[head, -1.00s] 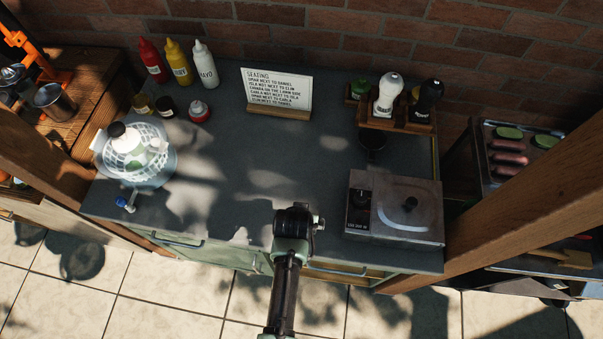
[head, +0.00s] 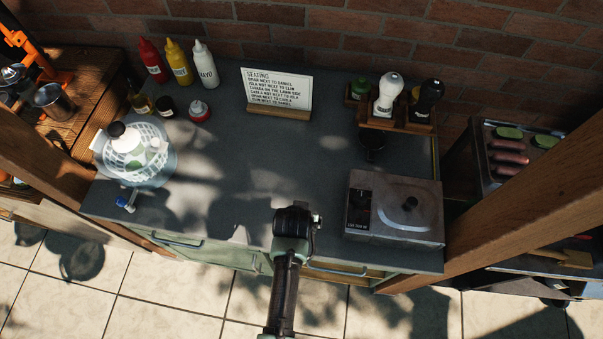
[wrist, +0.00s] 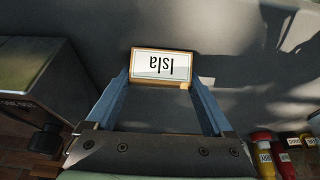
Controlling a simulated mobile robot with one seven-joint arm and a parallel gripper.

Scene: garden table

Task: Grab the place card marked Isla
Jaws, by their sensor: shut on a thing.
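The place card marked Isla (wrist: 161,66) is a white card with a wooden edge, its name upside down in the wrist view. My gripper (wrist: 160,84) has its two blue fingers on either side of the card, shut on it. In the head view my gripper (head: 293,220) is over the front part of the grey counter (head: 240,170). The wrist hides the fingertips and the card there. I cannot tell whether the card touches the counter.
A metal appliance (head: 395,210) stands close to the right. Sauce bottles (head: 178,62) and a white basket (head: 135,158) are at left. The middle counter is clear.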

